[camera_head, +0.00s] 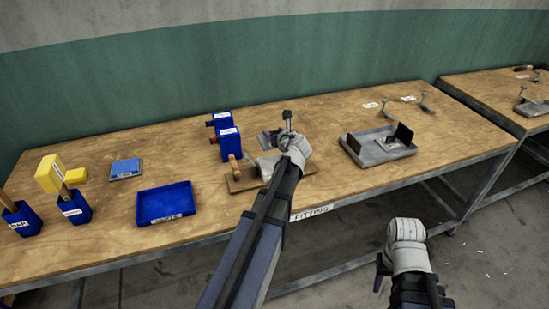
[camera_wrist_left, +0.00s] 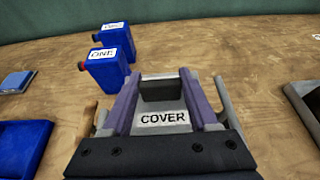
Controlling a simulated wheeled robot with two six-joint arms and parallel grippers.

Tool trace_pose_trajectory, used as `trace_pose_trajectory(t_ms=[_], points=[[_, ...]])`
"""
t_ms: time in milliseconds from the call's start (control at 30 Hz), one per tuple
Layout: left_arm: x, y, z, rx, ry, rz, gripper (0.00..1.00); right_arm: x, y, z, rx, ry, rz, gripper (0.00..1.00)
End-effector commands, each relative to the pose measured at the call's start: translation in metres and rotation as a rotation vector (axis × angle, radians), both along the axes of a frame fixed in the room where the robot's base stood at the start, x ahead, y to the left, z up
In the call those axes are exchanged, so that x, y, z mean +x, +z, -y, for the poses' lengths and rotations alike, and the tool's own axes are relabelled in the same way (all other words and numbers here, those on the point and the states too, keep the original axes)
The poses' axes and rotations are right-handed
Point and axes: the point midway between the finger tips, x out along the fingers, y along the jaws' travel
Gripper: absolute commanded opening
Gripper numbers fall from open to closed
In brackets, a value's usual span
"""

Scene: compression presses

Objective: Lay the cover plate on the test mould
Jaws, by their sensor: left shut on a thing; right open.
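My left gripper (camera_head: 281,143) is over the wooden board (camera_head: 238,185) near the table's middle. In the left wrist view its two purple-grey fingers (camera_wrist_left: 158,95) are shut on the cover plate (camera_wrist_left: 160,105), a grey plate with a white COVER label and a raised dark grip. A grey piece (camera_head: 265,165) shows on the board beside the hand; I cannot tell whether it is the plate or the test mould. The mould is not clearly visible, and I cannot tell whether the plate touches it. My right gripper (camera_head: 383,272) is open and empty, off the table's front edge.
Two blue canisters (camera_head: 229,143) stand just behind the board. A blue tray (camera_head: 165,204), a blue pad (camera_head: 125,168) and blue holders are to the left. A grey tray (camera_head: 377,148) with dark plates lies to the right. Bare wood lies between board and grey tray.

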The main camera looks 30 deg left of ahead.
Motion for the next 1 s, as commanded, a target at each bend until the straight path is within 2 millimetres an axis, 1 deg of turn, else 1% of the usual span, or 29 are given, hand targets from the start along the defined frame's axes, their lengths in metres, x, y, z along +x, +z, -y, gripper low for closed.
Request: trace_pose_trajectory(t_ms=[167, 400, 500, 667, 767, 1000], points=[[0.0, -0.021, 0.0, 0.001, 0.0, 0.0, 0.0, 0.0, -0.021, 0.0, 0.0, 0.0, 0.0, 0.42], [0.0, -0.057, 0.0, 0.001, 0.0, 0.0, 0.0, 0.0, -0.058, 0.0, 0.0, 0.0, 0.0, 0.42], [0.0, -0.065, 0.0, 0.001, 0.0, 0.0, 0.0, 0.0, -0.065, 0.0, 0.0, 0.0, 0.0, 0.42], [0.0, -0.063, 0.0, 0.001, 0.0, 0.0, 0.0, 0.0, -0.063, 0.0, 0.0, 0.0, 0.0, 0.42], [0.0, -0.068, 0.0, 0.001, 0.0, 0.0, 0.0, 0.0, -0.068, 0.0, 0.0, 0.0, 0.0, 0.42], [0.0, -0.096, 0.0, 0.001, 0.0, 0.0, 0.0, 0.0, -0.096, 0.0, 0.0, 0.0, 0.0, 0.42]])
